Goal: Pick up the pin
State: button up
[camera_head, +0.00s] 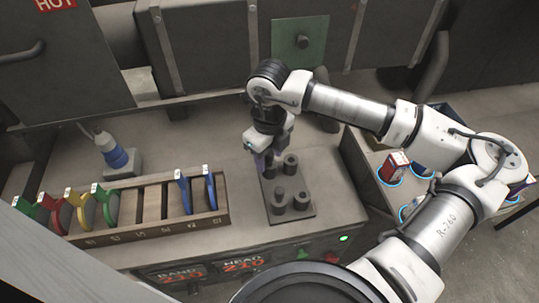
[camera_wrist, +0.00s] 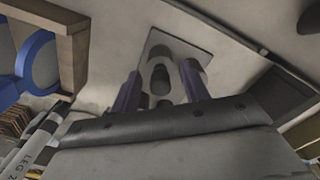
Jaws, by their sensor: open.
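A dark plate (camera_head: 306,211) lies on the bench with several short dark grey cylinders standing on it. I cannot tell for sure which cylinder is the pin; one at the back right (camera_head: 290,164) and one at the front right (camera_head: 300,202) stand clear of my gripper. My gripper (camera_head: 262,160) points down over the plate's back left part, its purple fingers near the back left cylinder. In the wrist view the purple fingers of my gripper (camera_wrist: 160,88) are apart, with dark round shapes on the plate (camera_wrist: 195,50) showing between and beyond them. Nothing is seen held.
A wooden rack (camera_head: 151,234) with coloured discs in slots stands left of the plate. A blue and white plug-like thing (camera_head: 113,152) is behind it. Dark cabinets stand at the back.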

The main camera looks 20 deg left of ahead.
grip_shut()
jog(key=shift+r, duration=0.1)
dwell(0.4)
